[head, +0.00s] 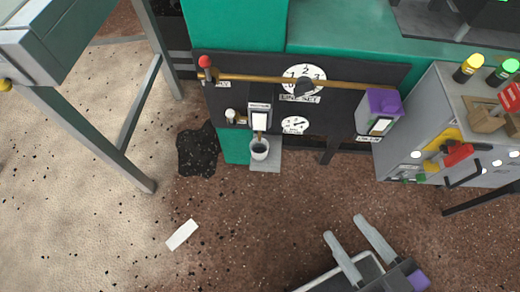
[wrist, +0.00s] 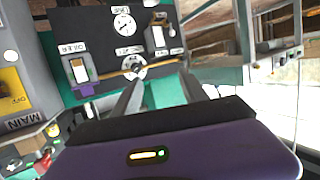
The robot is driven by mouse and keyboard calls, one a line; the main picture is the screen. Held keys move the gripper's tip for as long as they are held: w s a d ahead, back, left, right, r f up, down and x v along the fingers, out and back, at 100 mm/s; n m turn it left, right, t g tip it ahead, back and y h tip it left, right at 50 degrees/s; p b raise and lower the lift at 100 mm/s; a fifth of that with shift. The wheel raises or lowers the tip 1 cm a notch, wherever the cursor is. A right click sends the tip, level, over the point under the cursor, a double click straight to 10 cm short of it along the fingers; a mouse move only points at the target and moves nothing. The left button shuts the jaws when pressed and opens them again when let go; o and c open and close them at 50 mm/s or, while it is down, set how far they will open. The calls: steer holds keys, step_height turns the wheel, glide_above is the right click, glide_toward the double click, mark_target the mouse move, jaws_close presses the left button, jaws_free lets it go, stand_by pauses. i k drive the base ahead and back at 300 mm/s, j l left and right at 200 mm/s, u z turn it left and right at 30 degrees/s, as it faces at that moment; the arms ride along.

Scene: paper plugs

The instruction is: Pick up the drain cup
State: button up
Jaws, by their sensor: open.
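The drain cup (head: 259,150) is a small pale grey cup with a dark opening. In the head view it stands upright on a small grey ledge (head: 266,163), below a boxed unit (head: 260,118) on the black panel. My gripper (head: 343,226) is open and empty, to the right of the cup and nearer the bottom of the picture, well apart from it. In the wrist view my two fingers (wrist: 160,76) are spread towards the panel, with nothing between them. A small pale shape at that view's top edge may be the cup, but I cannot tell.
The black panel (head: 230,98) carries dials, a brass pipe (head: 335,82) and a purple-topped oiler (head: 382,103). A grey cabinet (head: 405,135) stands at right, a grey-green table (head: 60,50) at left. A white slip (head: 182,235) and dark stain (head: 197,150) lie on the floor.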

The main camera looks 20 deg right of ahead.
mark_target(259, 148)
steer(key=i+j, duration=0.15)
steer(key=i, duration=0.2)
steer(key=z, duration=0.4)
steer(key=i+j+z, duration=0.1)
steer(key=z, duration=0.35)
steer(key=i+j+z, duration=0.1)
steer(key=z, duration=5.05)
steer(key=k, duration=0.15)
steer(key=l+u, duration=0.1)
steer(key=u, duration=3.2)
